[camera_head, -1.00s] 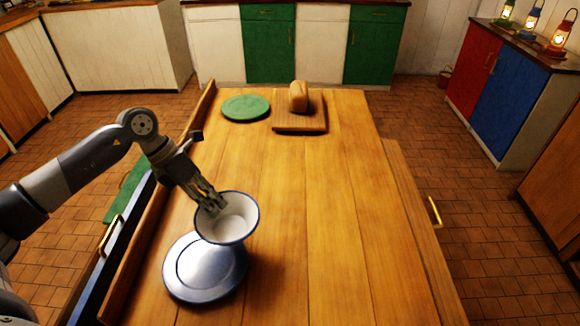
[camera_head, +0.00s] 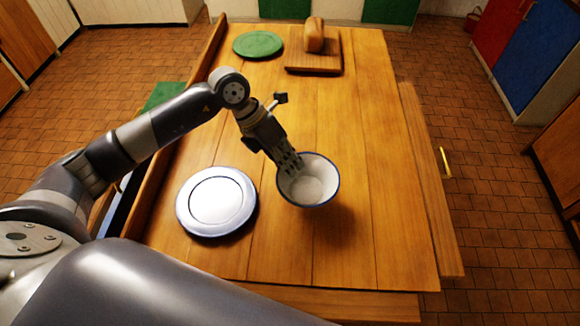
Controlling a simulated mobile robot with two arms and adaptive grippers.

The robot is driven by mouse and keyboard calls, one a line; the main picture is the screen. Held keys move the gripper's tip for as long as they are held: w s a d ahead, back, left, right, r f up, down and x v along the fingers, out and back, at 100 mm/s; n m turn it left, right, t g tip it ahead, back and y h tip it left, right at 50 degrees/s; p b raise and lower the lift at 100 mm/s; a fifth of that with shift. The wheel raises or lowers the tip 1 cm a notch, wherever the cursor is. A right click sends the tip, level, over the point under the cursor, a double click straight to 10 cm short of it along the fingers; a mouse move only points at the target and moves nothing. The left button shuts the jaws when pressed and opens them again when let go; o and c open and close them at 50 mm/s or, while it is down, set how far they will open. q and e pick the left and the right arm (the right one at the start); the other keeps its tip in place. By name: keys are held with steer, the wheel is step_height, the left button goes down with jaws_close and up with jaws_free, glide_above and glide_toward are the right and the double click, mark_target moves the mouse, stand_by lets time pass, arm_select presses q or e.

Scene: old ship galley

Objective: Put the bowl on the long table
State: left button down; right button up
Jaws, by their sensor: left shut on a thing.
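The white bowl (camera_head: 311,185) with a blue rim is over the long wooden table (camera_head: 375,130), right of the middle plate. My left gripper (camera_head: 290,164) is shut on the bowl's upper left rim. The bowl is tilted a little, and a shadow lies on the boards below and to its right. I cannot tell for sure whether its base touches the table. The fingertips are partly hidden at the bowl's wall. My right gripper is not in view.
A white plate with a blue rim (camera_head: 216,201) lies left of the bowl. A green plate (camera_head: 258,45) and a loaf (camera_head: 314,36) on a wooden board (camera_head: 313,66) are at the far end. The table's right half and front are clear.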

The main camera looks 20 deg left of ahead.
arm_select(q)
steer(key=shift+f+p, duration=0.4)
steer(key=shift+f, duration=1.35)
steer(key=c, duration=1.7)
jaws_free()
steer(key=b+v, duration=0.1)
steer(key=v, duration=1.1)
steer(key=shift+d, duration=0.1)
